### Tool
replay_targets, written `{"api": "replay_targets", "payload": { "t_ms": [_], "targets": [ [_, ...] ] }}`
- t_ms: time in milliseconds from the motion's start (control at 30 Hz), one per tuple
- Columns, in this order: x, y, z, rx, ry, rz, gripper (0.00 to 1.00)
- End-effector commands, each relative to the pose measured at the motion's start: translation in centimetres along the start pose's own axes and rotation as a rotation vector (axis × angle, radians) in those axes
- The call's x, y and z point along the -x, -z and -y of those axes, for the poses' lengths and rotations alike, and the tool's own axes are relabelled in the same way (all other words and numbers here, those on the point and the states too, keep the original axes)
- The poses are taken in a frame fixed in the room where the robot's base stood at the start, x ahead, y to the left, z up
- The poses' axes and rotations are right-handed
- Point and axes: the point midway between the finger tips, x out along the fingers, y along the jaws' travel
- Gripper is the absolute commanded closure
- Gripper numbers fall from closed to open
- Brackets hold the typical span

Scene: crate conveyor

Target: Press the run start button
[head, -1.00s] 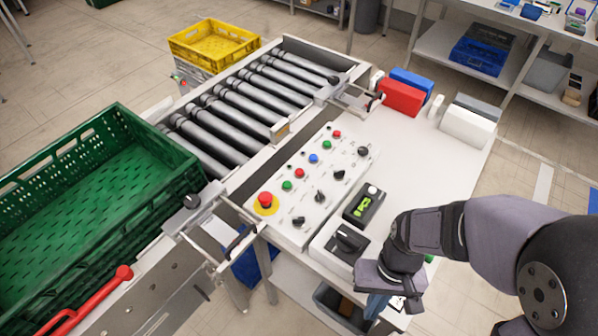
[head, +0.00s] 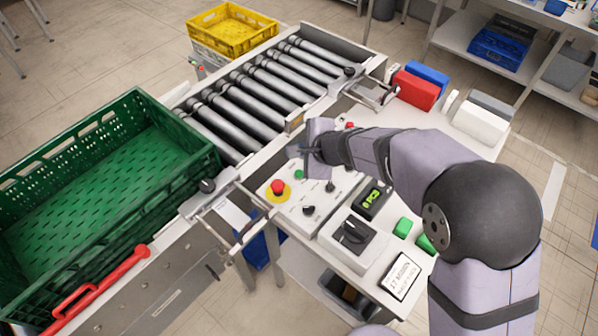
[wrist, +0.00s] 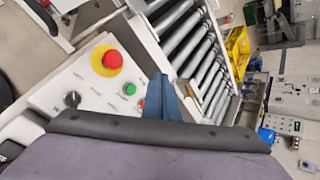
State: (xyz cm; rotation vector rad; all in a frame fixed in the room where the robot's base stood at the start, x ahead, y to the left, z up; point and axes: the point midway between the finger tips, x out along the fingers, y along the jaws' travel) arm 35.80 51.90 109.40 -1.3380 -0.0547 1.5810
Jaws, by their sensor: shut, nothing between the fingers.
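The white control panel (head: 290,210) lies beside the roller conveyor. A red emergency stop (head: 278,187) on a yellow disc sits at its near left end; it also shows in the wrist view (wrist: 112,60). A green button (head: 299,174) is just beyond it and shows in the wrist view (wrist: 129,89). Any run start label is too small to read. My gripper (head: 294,148) is shut and empty, over the panel's left side beyond the green button. In the wrist view its blue fingers (wrist: 163,98) partly cover a red button (wrist: 142,103).
Black knobs (head: 309,210) stand on the panel. A box with a green display (head: 372,197) and a black rotary switch (head: 353,231) are to its right. The rollers (head: 250,95) and green crate (head: 150,100) lie left. Red (head: 415,90) and blue blocks stand behind.

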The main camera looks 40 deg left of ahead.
Motion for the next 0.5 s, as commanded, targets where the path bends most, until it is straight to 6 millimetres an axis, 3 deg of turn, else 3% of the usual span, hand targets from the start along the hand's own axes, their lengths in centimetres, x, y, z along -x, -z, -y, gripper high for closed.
{"api": "replay_targets", "payload": {
  "t_ms": [133,500],
  "targets": [
    [0.1,1.3,1.4,-0.220,0.060,-0.047,1.00],
    [0.1,1.8,1.5,-0.309,0.069,-0.063,1.00]
  ]
}}
